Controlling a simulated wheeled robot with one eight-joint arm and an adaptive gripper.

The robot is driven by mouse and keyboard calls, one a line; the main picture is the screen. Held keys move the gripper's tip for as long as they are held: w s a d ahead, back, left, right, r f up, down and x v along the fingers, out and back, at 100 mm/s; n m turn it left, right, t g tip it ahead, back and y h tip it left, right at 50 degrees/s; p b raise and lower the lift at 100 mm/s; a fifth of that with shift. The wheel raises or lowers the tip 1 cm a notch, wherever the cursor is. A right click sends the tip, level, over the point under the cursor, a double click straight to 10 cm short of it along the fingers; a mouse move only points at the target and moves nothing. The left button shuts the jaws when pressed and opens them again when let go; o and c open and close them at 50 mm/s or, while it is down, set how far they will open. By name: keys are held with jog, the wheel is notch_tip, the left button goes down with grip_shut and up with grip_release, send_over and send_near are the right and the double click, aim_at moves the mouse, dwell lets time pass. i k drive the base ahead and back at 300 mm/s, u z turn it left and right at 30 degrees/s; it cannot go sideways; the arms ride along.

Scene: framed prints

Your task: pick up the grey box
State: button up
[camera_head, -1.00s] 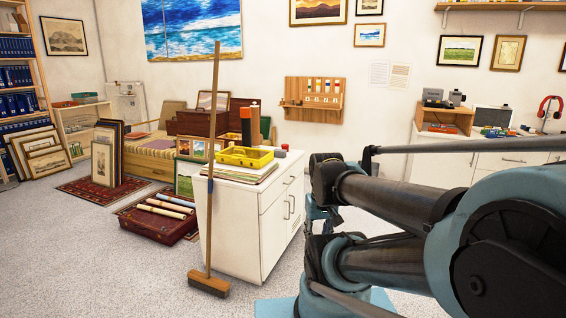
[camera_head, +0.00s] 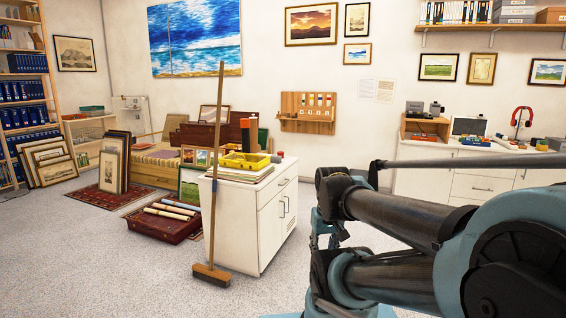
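Several boxes that look grey stand on the wall shelf (camera_head: 470,27) at the top right. A small dark grey item (camera_head: 415,107) also sits on a wooden unit on the back counter. I cannot tell which of these is the grey box. My arm fills the lower right, but my gripper itself does not show. Part of the counter is hidden behind my arm.
A white cabinet (camera_head: 270,225) with a yellow tray (camera_head: 246,160) stands in the middle, a broom (camera_head: 215,180) leaning at its front. A red case (camera_head: 165,228) with rolls lies left of it. The white back counter (camera_head: 470,187) is right. Speckled floor is clear at front left.

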aim_at(274, 159)
jog(key=z, duration=0.5)
jog(key=i, duration=0.9)
jog(key=z, duration=0.6)
jog(key=i, duration=1.1)
jog(key=u, duration=0.55)
jog(key=i, duration=0.95)
jog(key=u, duration=0.65)
jog(key=i, duration=0.3)
jog(key=u, duration=0.25)
